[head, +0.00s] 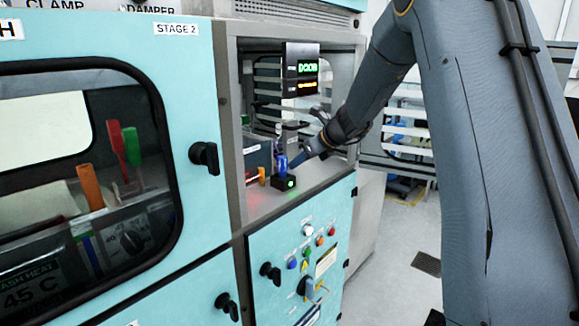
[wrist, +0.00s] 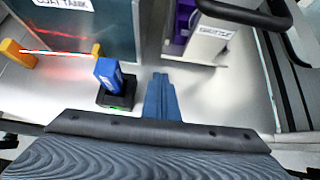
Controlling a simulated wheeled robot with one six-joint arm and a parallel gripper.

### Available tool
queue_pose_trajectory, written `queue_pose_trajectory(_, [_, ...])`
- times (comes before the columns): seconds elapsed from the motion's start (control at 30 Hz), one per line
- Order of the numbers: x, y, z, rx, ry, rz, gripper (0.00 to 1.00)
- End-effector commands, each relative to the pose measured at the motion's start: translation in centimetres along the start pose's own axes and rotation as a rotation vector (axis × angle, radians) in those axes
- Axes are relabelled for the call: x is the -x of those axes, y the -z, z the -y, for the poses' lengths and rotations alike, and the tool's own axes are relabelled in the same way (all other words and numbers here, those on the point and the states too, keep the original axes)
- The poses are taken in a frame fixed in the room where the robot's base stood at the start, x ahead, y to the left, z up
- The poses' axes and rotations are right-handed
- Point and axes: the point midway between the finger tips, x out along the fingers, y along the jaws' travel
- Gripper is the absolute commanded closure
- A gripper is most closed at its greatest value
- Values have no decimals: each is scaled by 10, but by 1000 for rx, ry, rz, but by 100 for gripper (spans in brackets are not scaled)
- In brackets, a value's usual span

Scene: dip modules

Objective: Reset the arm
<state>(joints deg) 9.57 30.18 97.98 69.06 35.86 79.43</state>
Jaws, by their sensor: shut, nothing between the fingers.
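My arm reaches from the right of the head view into the open bay of the teal machine. My gripper (wrist: 160,98) shows in the wrist view as blue fingers closed together with nothing between them, above the metal floor of the bay. In the head view it is small and partly hidden by my arm and a blue module. That blue module (wrist: 108,72) stands upright in a black base (wrist: 118,93) with a green light, just left of my fingers and apart from them. The same module (head: 282,163) shows in the head view near the bay's front edge.
The coat tank (wrist: 75,25) stands behind the module, and an orange post (wrist: 14,50) with a red beam is at left. A white and purple unit (wrist: 205,38) is at right. In the head view a display (head: 301,70) hangs above, and a control panel (head: 300,265) is below.

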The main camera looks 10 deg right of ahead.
Motion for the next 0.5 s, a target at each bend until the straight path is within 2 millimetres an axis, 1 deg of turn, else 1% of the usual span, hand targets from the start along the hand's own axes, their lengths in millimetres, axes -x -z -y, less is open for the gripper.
queue_pose_trajectory(0.1, [25, 1, 3, 0, 5, 2, 100])
queue_pose_trajectory(0.23, [50, 2, 4, -2, 7, 1, 100])
queue_pose_trajectory(0.4, [72, 2, 3, -2, 5, -1, 100])
queue_pose_trajectory(0.5, [80, 2, 3, -3, 4, -1, 100])
